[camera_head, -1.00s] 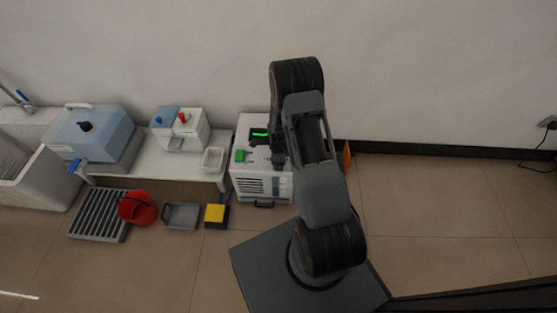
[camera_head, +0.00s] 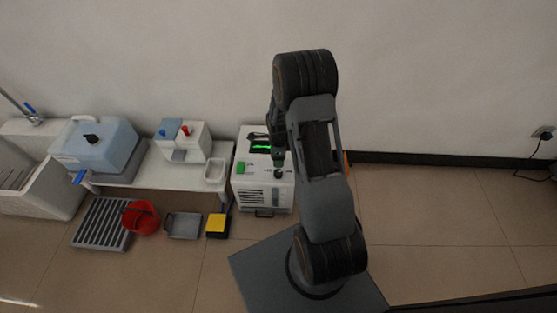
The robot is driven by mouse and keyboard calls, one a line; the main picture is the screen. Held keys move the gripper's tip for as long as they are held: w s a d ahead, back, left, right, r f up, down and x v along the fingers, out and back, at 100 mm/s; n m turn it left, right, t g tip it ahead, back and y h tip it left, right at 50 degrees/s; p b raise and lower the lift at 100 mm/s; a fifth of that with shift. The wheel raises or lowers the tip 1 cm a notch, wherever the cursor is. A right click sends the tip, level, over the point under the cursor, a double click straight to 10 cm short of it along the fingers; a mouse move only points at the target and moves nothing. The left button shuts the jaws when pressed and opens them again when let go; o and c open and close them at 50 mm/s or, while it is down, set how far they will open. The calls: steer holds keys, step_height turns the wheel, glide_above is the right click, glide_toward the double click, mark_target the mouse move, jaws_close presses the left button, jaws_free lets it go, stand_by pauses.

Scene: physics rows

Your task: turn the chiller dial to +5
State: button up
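The chiller is a white box (camera_head: 246,188) with a dark vent grille, standing on the floor at the right end of the low bench. Its top has a lit green display (camera_head: 262,148), a green block or switch (camera_head: 241,167) and a small dark knob (camera_head: 278,173), which looks like the dial. The dial's setting is too small to read.
A low white bench (camera_head: 130,178) holds a blue-topped tank (camera_head: 95,150), a small white unit (camera_head: 190,140) and a white basket (camera_head: 215,170). A red bucket (camera_head: 141,218), grey tray (camera_head: 183,226), yellow-topped box (camera_head: 216,224) and floor grate (camera_head: 100,224) lie in front.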

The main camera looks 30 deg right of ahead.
steer(key=shift+r, duration=0.95)
steer(key=s+a+r+n+t+p, duration=0.1)
steer(key=s+a+r+n+p, duration=0.2)
steer(key=r, duration=1.4)
steer(key=s+a+r+n+t+p, duration=0.1)
steer(key=s+a+r+n+p, duration=0.2)
steer(key=s+r+n+p, duration=0.4)
steer(key=s+a+r+n+t+p, duration=0.1)
steer(key=s+a+r+n+p, duration=0.2)
steer(key=r+n+p, duration=1)
steer(key=s+r+p, duration=0.3)
steer(key=r, duration=1.2)
steer(key=shift+a+r+n+t+p, duration=0.3)
steer(key=shift+a+r+p, duration=0.1)
